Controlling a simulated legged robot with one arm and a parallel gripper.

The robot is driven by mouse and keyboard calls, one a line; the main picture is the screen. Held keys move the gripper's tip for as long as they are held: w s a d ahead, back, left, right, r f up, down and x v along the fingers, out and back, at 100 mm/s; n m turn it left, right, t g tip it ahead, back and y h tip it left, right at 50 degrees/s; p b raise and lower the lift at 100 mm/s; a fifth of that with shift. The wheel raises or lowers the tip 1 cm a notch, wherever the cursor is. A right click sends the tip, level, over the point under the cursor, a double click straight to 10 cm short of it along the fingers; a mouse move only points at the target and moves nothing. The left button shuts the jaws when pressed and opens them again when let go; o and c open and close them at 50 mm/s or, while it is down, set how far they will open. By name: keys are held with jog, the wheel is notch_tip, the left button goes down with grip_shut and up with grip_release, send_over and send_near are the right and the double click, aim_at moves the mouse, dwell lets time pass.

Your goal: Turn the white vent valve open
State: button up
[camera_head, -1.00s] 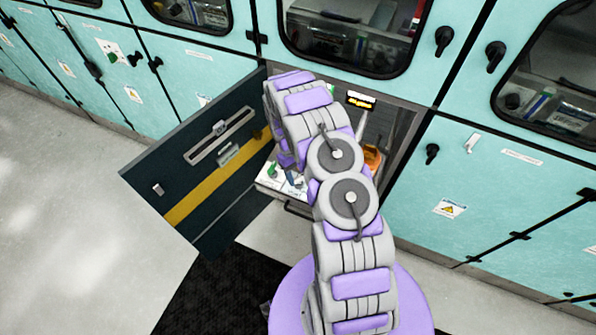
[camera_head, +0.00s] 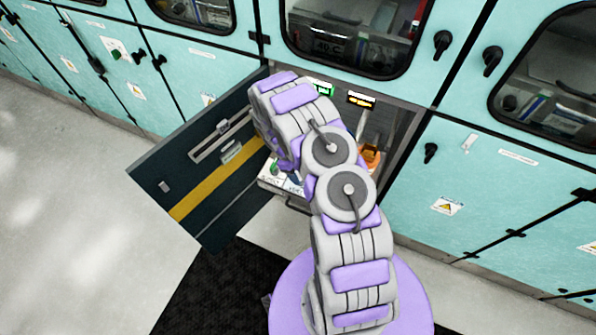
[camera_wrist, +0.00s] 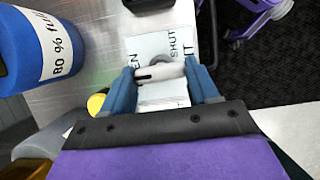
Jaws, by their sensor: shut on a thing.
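The white vent valve (camera_wrist: 166,72) shows in the wrist view as a pale bar handle with a dark slot, over a light label plate (camera_wrist: 148,46). The plate reads "SHUT", with part of another word ending in "EN" at its left. My gripper (camera_wrist: 160,76) has its blue fingers on either side of the handle and is shut on it. The handle lies roughly crosswise between the fingers. In the head view my arm hides the gripper and the valve inside the open cabinet compartment.
A blue container (camera_wrist: 40,50) marked "80 % full" stands left of the valve in the wrist view. A dark open door (camera_head: 200,165) with a yellow stripe is left of my arm.

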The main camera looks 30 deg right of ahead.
dwell(0.3)
jog(key=o, duration=1.1)
jog(key=shift+c, duration=0.2)
jog(key=shift+r, duration=0.1)
jog(key=p+v, duration=0.1)
jog(key=v, duration=1.6)
jog(key=shift+p, duration=0.3)
jog(key=shift+r, duration=0.1)
